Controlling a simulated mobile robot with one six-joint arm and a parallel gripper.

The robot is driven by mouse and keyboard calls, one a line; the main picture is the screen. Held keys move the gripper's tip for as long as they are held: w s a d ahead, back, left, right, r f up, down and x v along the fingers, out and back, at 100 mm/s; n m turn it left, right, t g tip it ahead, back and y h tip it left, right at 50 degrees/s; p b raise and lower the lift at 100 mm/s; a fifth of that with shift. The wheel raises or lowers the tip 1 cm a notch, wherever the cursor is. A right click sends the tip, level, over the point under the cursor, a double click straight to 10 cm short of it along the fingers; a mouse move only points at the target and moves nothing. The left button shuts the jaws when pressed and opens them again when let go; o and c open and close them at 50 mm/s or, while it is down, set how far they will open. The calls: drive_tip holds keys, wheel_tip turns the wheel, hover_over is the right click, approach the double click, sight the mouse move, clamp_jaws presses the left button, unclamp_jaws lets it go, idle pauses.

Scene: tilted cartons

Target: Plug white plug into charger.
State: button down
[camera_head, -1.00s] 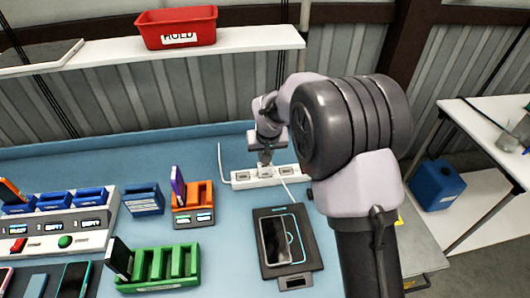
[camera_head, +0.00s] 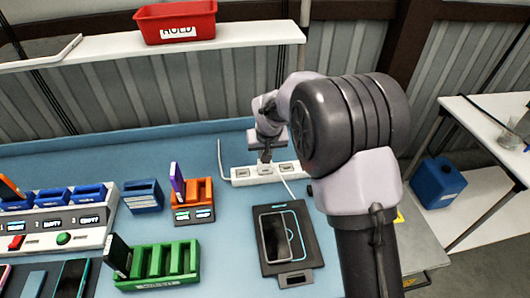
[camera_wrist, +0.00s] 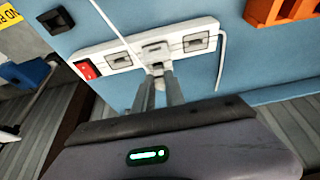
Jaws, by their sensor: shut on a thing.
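A white power strip (camera_head: 242,177) lies on the blue bench; in the wrist view the strip (camera_wrist: 136,60) shows several sockets and a red switch. My gripper (camera_head: 266,158) points down at its middle socket. In the wrist view my gripper's fingers (camera_wrist: 158,70) are close together on a small white plug (camera_wrist: 156,52) at that socket. Whether the plug is fully seated I cannot tell. A white cable (camera_head: 289,190) runs from the strip toward a black charging pad (camera_head: 300,268) with a phone (camera_head: 275,240) on it.
An orange dock (camera_head: 200,193), a blue dock (camera_head: 143,196) and a green rack (camera_head: 165,265) stand to the left. A red bin (camera_head: 175,20) sits on the shelf behind. Bare bench lies between the orange dock and the pad.

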drive_tip(key=shift+f+b, duration=0.6)
drive_tip(key=shift+f, duration=0.15)
idle(0.8)
drive_tip(key=c, duration=1.3)
unclamp_jaws()
drive_tip(key=shift+o, duration=0.5)
drive_tip(key=o, duration=0.3)
drive_tip(key=shift+r, duration=0.15)
wheel_tip(320, 180, up, 7)
drive_tip(key=p, duration=0.4)
drive_tip(key=shift+p, duration=0.4)
